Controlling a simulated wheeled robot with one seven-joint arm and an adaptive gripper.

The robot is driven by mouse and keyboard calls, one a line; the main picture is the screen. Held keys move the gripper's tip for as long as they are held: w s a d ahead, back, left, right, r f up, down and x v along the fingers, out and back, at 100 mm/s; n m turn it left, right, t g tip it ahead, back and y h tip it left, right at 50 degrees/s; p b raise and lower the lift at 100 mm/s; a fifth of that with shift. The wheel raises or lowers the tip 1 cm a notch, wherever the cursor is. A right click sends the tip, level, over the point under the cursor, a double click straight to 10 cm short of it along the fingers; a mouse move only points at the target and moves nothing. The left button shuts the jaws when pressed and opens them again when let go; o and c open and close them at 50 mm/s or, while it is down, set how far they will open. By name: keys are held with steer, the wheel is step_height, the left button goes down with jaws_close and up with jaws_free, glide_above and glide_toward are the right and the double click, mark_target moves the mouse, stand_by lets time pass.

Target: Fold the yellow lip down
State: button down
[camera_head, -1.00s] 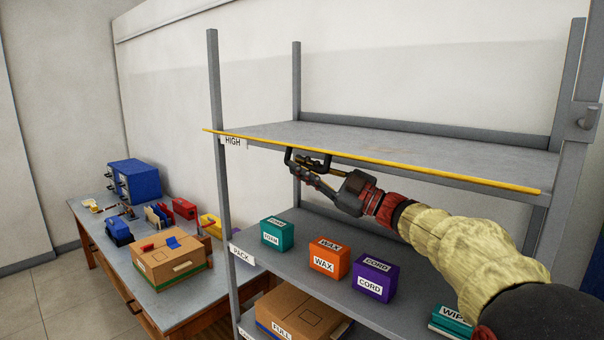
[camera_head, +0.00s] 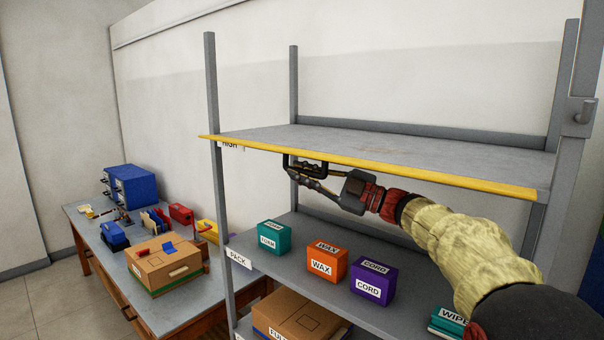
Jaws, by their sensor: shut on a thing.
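The yellow lip (camera_head: 400,170) runs along the front edge of the top shelf (camera_head: 390,143). Its broad face shows as a band tilted toward me, and it partly covers the HIGH label (camera_head: 231,145). A dark handle (camera_head: 288,160) hangs below the lip, left of its middle. My gripper (camera_head: 297,170) reaches in from the lower right, under the lip, and is shut on this handle. The fingertips and handle are both dark, so the exact contact is hard to make out.
The lower shelf holds a teal box (camera_head: 274,238), an orange WAX box (camera_head: 327,262) and a purple CORD box (camera_head: 374,280) beneath my arm. A grey post (camera_head: 216,180) stands left of my gripper. A workbench (camera_head: 120,275) stands further left.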

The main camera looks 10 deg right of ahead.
steer(key=c, duration=1.8)
jaws_free()
steer(key=shift+c, duration=0.2)
steer(key=v, duration=1.2)
